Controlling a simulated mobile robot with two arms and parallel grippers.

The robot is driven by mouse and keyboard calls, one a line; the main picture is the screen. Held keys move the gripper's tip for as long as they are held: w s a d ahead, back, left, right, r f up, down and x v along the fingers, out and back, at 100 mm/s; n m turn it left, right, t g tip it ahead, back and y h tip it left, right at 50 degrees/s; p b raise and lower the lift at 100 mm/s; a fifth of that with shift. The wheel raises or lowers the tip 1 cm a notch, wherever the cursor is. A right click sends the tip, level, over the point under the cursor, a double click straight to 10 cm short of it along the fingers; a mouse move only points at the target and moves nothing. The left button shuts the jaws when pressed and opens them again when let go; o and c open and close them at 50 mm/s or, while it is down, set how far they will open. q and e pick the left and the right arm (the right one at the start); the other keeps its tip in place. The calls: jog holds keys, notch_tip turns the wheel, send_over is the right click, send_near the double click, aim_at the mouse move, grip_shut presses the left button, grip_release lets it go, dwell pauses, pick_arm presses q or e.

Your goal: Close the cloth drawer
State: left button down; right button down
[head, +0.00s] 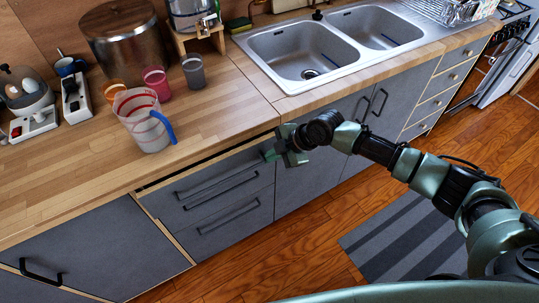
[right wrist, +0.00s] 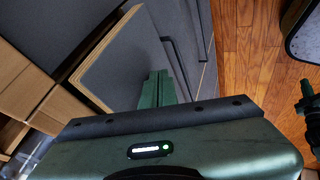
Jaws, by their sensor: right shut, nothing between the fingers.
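The cloth drawer appears to be the top drawer (head: 208,178) under the wooden counter. A dark gap shows along its top, so it stands slightly open. Its grey front has a dark bar handle (head: 220,190). My right gripper (head: 287,155) is at the right end of this drawer front, below the counter edge. In the right wrist view its green fingers (right wrist: 155,90) are shut and empty, over the grey front (right wrist: 125,60) with its pale wooden edge. I cannot tell whether they touch it.
A second drawer (head: 232,222) sits below, and a cupboard door (head: 95,250) is to the left. A measuring jug (head: 145,120) and several cups stand on the counter (head: 220,115). The sink (head: 300,55) is at the back. A striped rug (head: 395,245) lies on the wooden floor.

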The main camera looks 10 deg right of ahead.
dwell(0.3)
jog(key=shift+w+a+f+b, duration=0.1)
jog(key=shift+w+a+b, duration=0.1)
jog(key=shift+w+b, duration=0.3)
jog(key=shift+w+a+b, duration=0.15)
jog(key=shift+w+b, duration=0.35)
jog(key=shift+w+a, duration=0.1)
jog(key=shift+w, duration=0.25)
